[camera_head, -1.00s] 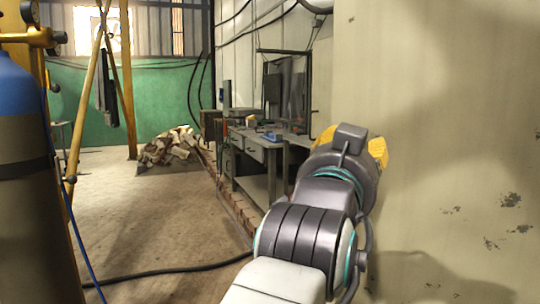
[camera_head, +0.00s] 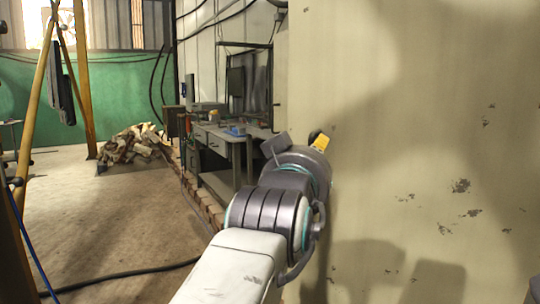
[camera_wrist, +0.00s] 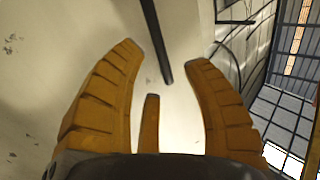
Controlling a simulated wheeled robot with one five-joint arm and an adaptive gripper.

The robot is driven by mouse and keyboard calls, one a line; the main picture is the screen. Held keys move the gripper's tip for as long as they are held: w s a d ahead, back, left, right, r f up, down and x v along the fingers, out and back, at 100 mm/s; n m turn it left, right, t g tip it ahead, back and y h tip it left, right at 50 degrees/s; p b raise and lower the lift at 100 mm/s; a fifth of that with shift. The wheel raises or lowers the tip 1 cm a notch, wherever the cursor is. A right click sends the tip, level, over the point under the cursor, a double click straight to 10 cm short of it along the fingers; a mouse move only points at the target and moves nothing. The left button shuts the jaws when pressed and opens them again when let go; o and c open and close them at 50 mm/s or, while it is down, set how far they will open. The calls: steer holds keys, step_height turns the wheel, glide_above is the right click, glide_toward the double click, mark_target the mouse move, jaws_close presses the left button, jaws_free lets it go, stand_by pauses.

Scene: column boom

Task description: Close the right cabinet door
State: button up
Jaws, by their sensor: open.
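A large cream panel with chipped paint (camera_head: 420,130) fills the right of the head view. It looks like a cabinet door or side, but its hinges and outer edges are not clear. The same cream surface (camera_wrist: 60,50) fills much of the wrist view. My gripper (camera_wrist: 168,55) has its yellow fingers spread apart, with nothing held. A dark thin bar (camera_wrist: 155,40) reaches down between the fingertips; I cannot tell if it is a handle or if it touches them. In the head view only a little yellow of my gripper (camera_head: 320,142) shows, beside the panel's left edge.
A grey workbench (camera_head: 225,140) stands along the wall beyond my arm. A wood pile (camera_head: 133,143) and yellow poles (camera_head: 83,90) are farther back. A dark hose (camera_head: 130,277) crosses the floor at left. The concrete floor (camera_head: 105,220) is mostly open.

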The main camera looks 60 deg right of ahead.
steer(key=shift+w+d, duration=0.2)
steer(key=shift+d, duration=0.85)
steer(key=shift+w+d, duration=0.15)
steer(key=shift+d, duration=0.85)
jaws_close()
